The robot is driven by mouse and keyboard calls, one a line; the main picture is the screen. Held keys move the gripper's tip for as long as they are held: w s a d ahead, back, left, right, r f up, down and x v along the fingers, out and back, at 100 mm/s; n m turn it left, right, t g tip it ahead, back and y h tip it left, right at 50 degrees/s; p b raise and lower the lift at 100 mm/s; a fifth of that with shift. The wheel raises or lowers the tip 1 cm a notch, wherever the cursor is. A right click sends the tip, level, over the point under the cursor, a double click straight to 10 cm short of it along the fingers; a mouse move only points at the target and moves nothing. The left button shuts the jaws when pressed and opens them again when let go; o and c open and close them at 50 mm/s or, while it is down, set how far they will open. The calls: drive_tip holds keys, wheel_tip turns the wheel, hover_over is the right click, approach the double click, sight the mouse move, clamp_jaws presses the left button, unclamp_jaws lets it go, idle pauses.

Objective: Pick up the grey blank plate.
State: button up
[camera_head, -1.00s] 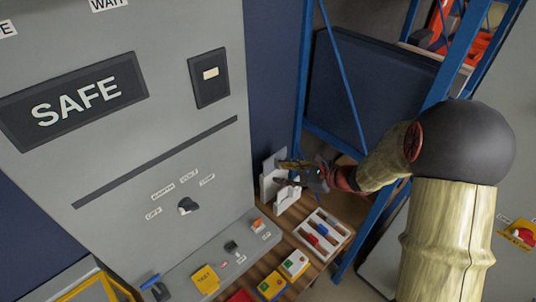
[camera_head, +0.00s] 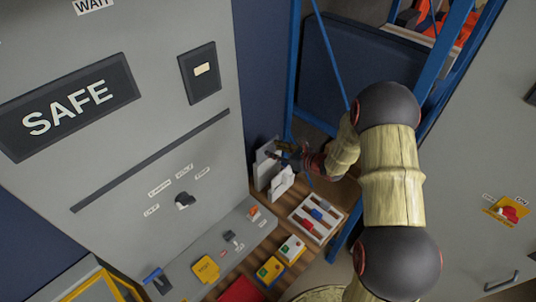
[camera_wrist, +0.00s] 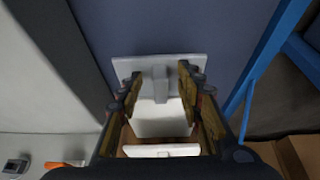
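A pale grey plate (camera_wrist: 190,64) with a raised grip tab (camera_wrist: 160,84) on its face stands upright in the wrist view. In the head view it appears as the rear pale plate (camera_head: 263,168) at the back of the wooden shelf. My gripper (camera_wrist: 158,76) is open, with one finger on each side of the tab and visible gaps beside it. In the head view my gripper (camera_head: 286,152) is above and beside the plates. A second pale plate (camera_head: 281,184) stands in front; its top edge shows low in the wrist view (camera_wrist: 162,150).
A white tray (camera_head: 333,216) with red and blue items lies on the shelf (camera_head: 268,222). Several yellow, white and red boxes sit nearer. The grey SAFE cabinet (camera_head: 130,160) is on the left. A blue rack post (camera_head: 290,75) stands close behind.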

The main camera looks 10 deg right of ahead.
drive_tip(key=shift+w+a, duration=0.1)
drive_tip(key=shift+w, duration=0.05)
drive_tip(key=shift+c, duration=1)
drive_tip(key=c, duration=0.7)
clamp_jaws()
